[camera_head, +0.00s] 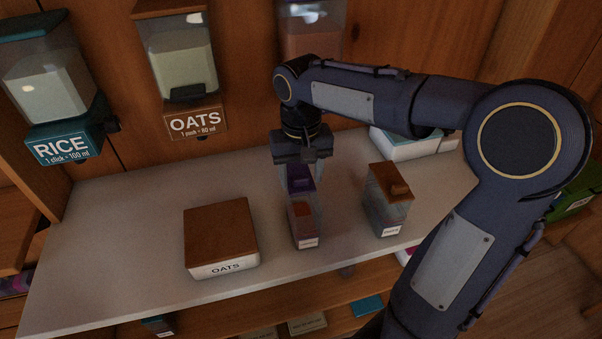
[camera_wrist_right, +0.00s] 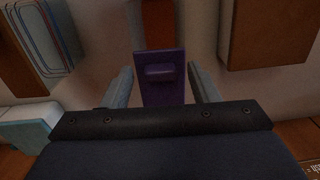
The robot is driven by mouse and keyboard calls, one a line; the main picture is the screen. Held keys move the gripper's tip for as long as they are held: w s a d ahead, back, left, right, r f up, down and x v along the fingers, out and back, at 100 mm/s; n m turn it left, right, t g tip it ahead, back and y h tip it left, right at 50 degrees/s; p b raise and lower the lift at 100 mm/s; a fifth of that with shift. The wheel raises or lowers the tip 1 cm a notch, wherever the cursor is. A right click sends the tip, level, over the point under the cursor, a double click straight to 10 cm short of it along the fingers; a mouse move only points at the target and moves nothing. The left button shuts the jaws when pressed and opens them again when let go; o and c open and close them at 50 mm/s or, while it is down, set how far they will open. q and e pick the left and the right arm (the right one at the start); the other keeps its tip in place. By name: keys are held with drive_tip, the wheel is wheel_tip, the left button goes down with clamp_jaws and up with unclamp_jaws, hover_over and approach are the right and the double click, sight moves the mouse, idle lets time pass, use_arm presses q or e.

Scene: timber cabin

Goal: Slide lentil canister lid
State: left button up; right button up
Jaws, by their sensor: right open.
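A narrow clear canister (camera_head: 306,226) stands upright in the middle of the white counter. It has reddish contents and a small white label too small to read; it may be the lentil canister. Its purple lid (camera_head: 300,185) covers the far part of the top, and the reddish part nearer the front looks uncovered. In the right wrist view the purple lid (camera_wrist_right: 160,98) has a raised grip and lies between my fingers. My right gripper (camera_head: 302,172) points down over the lid, open, one finger (camera_wrist_right: 120,88) on each side; contact cannot be told. My left gripper is out of view.
A wooden-lidded OATS box (camera_head: 222,232) stands to the left. Wall dispensers marked RICE (camera_head: 55,95) and OATS (camera_head: 180,70) hang behind. A white-and-teal box (camera_head: 405,146) sits at the back right.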

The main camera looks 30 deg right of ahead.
drive_tip(key=shift+f, duration=0.2)
clamp_jaws()
drive_tip(key=shift+w+d+r+p, duration=0.1)
drive_tip(key=shift+w+r+p, duration=0.1)
drive_tip(key=shift+w+p, duration=0.15)
drive_tip(key=shift+w+d, duration=0.1)
drive_tip(key=shift+w, duration=0.15)
drive_tip(key=shift+f, duration=0.15)
unclamp_jaws()
